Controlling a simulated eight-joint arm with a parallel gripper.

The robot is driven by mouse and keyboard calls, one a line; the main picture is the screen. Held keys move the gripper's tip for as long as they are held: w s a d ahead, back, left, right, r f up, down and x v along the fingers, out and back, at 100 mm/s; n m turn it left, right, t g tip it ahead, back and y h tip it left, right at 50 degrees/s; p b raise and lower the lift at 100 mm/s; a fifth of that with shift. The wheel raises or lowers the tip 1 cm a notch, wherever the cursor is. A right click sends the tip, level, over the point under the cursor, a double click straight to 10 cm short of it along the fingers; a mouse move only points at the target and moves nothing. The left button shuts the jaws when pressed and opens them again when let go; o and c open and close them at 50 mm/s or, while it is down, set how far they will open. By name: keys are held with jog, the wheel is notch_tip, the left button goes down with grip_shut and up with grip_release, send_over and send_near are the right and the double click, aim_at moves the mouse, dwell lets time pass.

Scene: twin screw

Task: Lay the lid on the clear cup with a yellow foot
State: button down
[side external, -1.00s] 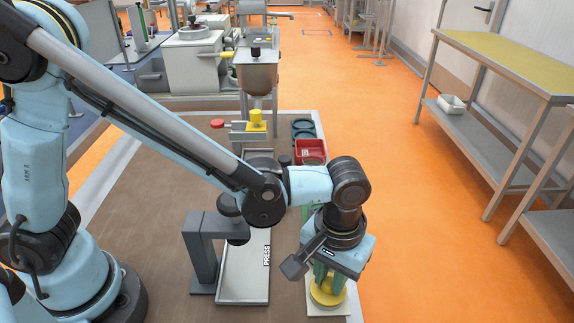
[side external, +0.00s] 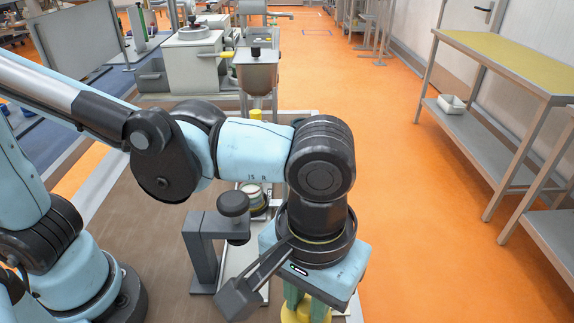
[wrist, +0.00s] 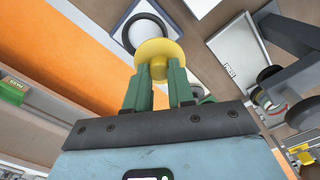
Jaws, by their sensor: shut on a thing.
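My gripper (side external: 306,303) is at the front right in the side external view, pointing down. Its green fingers are shut on the yellow lid (side external: 303,316). In the wrist view the fingers (wrist: 157,74) grip the knob of this round lid (wrist: 155,50), which appears raised off the surface.
A grey press (side external: 203,245) stands left of my gripper, beside the long metal tray (side external: 228,276). A steel hopper (side external: 257,72) stands at the back.

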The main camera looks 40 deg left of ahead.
jog(key=w+a+r+n, duration=0.1)
jog(key=w+a+n, duration=0.45)
jog(key=a, duration=0.85)
jog(key=w+a+r+n, duration=0.1)
jog(key=w+a+n, duration=0.2)
jog(key=w+a, duration=0.9)
notch_tip(320, 180, down, 5)
jog(key=s+a, duration=0.2)
jog(key=shift+s+a+r, duration=0.15)
jog(key=shift+s+a, duration=0.2)
jog(key=shift+s, duration=0.05)
jog(key=shift+f, duration=0.8)
dwell(0.5)
jog(key=shift+c, duration=1.7)
grip_release()
jog(key=shift+r, duration=0.15)
